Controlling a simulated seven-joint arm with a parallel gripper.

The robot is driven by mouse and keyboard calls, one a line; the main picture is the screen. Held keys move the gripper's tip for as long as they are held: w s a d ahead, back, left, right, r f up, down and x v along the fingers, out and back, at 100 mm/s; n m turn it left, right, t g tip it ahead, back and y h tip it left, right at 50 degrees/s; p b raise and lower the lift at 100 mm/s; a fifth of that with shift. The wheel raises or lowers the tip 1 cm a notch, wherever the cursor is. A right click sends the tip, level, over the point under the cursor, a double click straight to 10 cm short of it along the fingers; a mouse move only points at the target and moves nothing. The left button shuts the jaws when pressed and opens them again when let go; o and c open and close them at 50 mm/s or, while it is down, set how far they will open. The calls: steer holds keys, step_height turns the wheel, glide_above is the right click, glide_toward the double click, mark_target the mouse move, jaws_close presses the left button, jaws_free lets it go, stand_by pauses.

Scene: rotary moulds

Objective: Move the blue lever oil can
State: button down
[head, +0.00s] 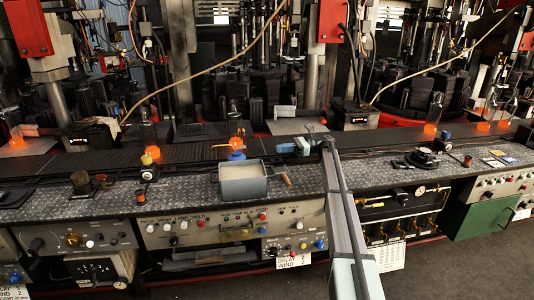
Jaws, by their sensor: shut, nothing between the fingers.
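The blue oil can (237,154) stands on the dark bench just behind a grey open box, left of the picture's middle. Its thin spout seems to reach left. The box hides part of its lower body. My arm comes in from the lower right. My gripper (285,148) is at its far end, low over the bench and right of the can, with a clear gap between them. The gripper is shut and empty. Its fingertips are small and hard to make out.
The grey box (243,187) with a wooden handle stands at the bench's front edge. Glowing orange glass pieces (237,142) stand along the back, one right behind the can. A black round fixture (422,158) is to the right. Small knobs (147,168) stand to the left.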

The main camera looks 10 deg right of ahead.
glide_toward(234, 152)
steer(key=a, duration=0.3)
steer(key=shift+w+a+f, duration=0.25)
steer(key=shift+a+f, duration=0.05)
steer(key=shift+a, duration=0.1)
stand_by(0.4)
steer(key=a, duration=0.6)
steer(key=shift+s+a, duration=0.15)
steer(key=d, duration=1.3)
steer(key=shift+w+d, duration=0.3)
steer(key=a, duration=0.3)
steer(key=a+r, duration=0.1)
steer(key=a, duration=0.3)
steer(key=a+r, duration=0.1)
steer(key=a, duration=0.3)
steer(key=shift+s+a+r, duration=0.1)
steer(key=shift+a+r, duration=0.05)
steer(key=shift+a, duration=0.1)
